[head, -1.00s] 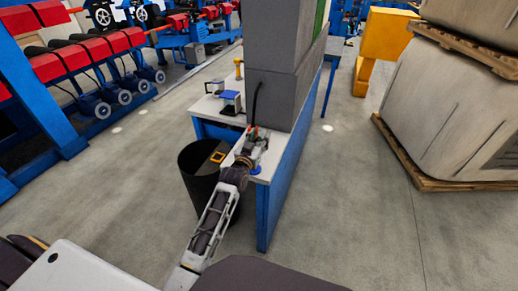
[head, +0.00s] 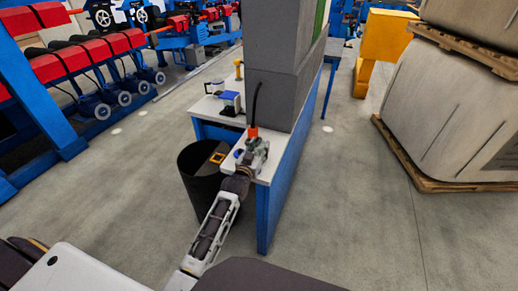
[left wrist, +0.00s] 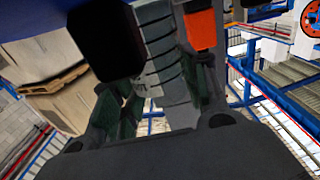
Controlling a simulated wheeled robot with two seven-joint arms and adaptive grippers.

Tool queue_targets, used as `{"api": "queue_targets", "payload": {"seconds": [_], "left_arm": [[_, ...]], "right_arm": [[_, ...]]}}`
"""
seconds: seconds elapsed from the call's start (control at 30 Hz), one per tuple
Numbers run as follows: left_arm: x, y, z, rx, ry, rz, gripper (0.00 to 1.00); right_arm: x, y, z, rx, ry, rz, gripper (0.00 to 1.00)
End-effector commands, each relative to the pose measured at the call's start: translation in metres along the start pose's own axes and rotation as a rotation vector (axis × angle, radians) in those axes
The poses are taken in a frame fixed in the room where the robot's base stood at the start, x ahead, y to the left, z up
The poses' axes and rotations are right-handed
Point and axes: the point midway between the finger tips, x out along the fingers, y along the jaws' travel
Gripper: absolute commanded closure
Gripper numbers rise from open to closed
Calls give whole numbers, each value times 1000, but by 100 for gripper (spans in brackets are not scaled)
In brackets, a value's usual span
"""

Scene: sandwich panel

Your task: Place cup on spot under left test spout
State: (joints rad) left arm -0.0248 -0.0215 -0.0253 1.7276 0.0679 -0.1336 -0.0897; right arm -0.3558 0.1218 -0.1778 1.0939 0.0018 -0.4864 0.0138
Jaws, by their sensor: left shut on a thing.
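My left gripper (head: 258,148) is over the near end of the white-topped blue bench (head: 222,129). In the left wrist view its two dark fingers (left wrist: 162,105) are closed on a grey, ribbed thing between them, which seems to be the cup (left wrist: 158,55); its far end is not clear. In the head view the cup is too small and too covered by the fingers to make out. An orange fitting (head: 253,133) on a black hose, maybe a spout, is just behind the gripper. A blue round mark (head: 238,154) shows on the bench left of the gripper. My right gripper is out of view.
A black bin (head: 199,188) stands against the bench's left side. A tall grey cabinet (head: 270,100) rises behind the gripper. A small blue-and-white device (head: 230,103) sits farther back on the bench. A wrapped stack on pallets (head: 445,110) is at right. Open floor lies on both sides.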

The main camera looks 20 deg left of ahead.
Motion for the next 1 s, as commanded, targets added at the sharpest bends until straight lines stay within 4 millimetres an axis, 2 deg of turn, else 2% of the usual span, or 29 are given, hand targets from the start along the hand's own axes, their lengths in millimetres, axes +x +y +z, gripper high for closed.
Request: {"api": "queue_targets", "payload": {"seconds": [0.13,0.37,0.4,0.57,1.0], "left_arm": [[0,0,-1,0,1,0,83],[0,0,2,0,0,0,83],[0,0,2,0,0,0,53],[0,0,2,0,0,0,34],[0,0,-1,0,1,0,34]], "right_arm": [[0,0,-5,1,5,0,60],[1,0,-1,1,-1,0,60],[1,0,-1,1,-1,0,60],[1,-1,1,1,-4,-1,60],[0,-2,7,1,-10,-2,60]]}}
